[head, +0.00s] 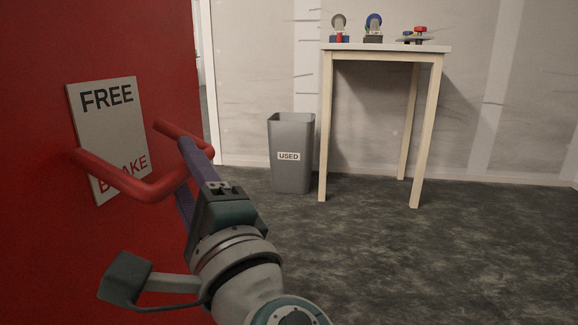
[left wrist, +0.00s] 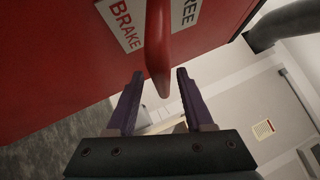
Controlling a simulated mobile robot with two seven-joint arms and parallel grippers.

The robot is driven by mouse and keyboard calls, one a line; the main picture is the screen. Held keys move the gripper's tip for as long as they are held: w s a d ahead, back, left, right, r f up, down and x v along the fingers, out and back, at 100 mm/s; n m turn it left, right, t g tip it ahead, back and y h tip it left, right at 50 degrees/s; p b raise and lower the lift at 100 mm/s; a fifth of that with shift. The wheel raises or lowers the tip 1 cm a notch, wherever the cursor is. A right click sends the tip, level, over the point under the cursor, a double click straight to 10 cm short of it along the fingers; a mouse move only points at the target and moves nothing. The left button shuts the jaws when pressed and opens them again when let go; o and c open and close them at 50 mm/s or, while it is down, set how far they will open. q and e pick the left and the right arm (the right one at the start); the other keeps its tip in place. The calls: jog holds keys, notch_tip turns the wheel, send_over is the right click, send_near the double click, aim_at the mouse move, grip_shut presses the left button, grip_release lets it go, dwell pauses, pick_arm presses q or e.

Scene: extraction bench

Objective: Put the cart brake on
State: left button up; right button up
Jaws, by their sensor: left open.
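A red U-shaped brake handle (head: 128,183) stands out from the red cart panel (head: 110,40) at the left of the head view. Behind it is a pale sign (head: 103,125) with FREE at the top and BRAKE at the bottom, partly covered by the handle. My left gripper (head: 183,168) has its purple fingers at the outer bar of the handle. In the left wrist view the handle (left wrist: 158,45) comes down between the two open fingers (left wrist: 160,75), with a gap on each side. My right gripper is not in view.
A grey bin (head: 291,175) labelled USED stands by the wall. To its right is a tall table (head: 385,47) with several small items on top. The dark floor (head: 400,260) at the right is clear.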

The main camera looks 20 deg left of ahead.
pick_arm(q)
jog(key=shift+d, duration=0.1)
jog(key=v, duration=0.9)
jog(key=shift+s+d+f, duration=0.15)
jog(key=shift+s+d, duration=0.1)
jog(key=shift+d, duration=0.05)
jog(key=shift+a, duration=0.1)
